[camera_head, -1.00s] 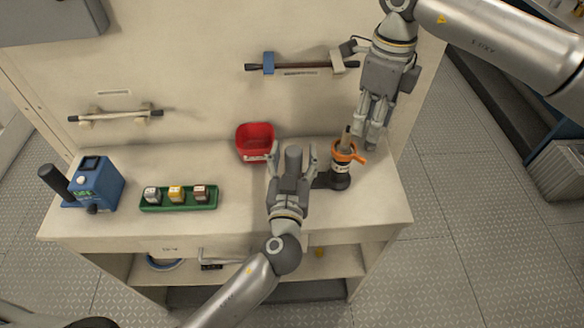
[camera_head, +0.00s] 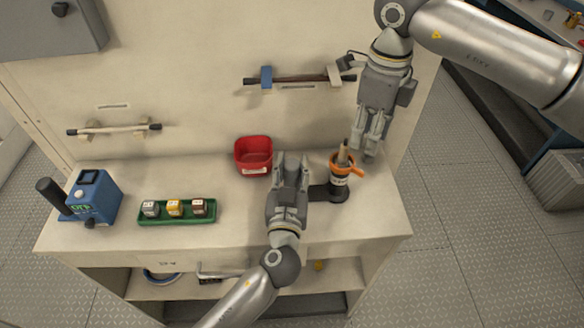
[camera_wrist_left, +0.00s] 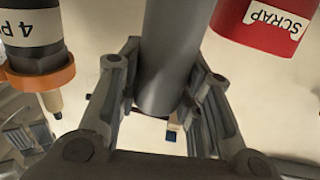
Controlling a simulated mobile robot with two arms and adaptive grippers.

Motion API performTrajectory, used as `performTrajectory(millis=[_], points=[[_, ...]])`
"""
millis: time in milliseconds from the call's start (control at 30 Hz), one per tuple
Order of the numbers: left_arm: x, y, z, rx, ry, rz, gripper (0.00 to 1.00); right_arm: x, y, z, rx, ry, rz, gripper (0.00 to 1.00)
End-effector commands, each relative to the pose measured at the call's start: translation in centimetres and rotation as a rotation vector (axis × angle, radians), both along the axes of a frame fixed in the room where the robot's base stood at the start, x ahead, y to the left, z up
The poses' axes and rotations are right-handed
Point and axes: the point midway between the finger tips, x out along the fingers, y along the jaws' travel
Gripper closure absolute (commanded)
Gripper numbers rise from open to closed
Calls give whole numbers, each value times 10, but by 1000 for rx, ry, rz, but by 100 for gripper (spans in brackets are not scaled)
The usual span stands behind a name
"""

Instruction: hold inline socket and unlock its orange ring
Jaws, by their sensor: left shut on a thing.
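The orange ring (camera_head: 342,166) sits around a dark and white connector body with a label, upright in a black holder (camera_head: 330,193) on the bench. A brownish stem rises from its top. The ring and label "4 P" also show at the left of the left wrist view (camera_wrist_left: 40,80). My left gripper (camera_head: 292,160) is shut on a smooth grey cylinder (camera_wrist_left: 168,60), left of the ringed connector; its fingers hide most of it in the head view. My right gripper (camera_head: 372,145) hangs just above and right of the ring, pointing down; its finger gap is unclear.
A red bin (camera_head: 253,170) marked SCRAP stands behind my left gripper. A green tray (camera_head: 178,218) with three small blocks and a blue device (camera_head: 95,197) stand at the left. Rods on brackets (camera_head: 300,79) hang on the back wall. The bench front is clear.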

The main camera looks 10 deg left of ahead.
Motion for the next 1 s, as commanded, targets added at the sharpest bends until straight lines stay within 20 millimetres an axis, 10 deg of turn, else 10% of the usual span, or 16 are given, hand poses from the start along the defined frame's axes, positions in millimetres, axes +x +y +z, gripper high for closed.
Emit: performTrajectory(millis=[300, 1000], points=[[0, 0, 0, 1, 0, 0, 100, -4, 4, -6, 27, 22, 0, 100], [0, 0, 0, 1, 0, 0, 100, -83, 58, -71, 803, 529, -230, 100]])
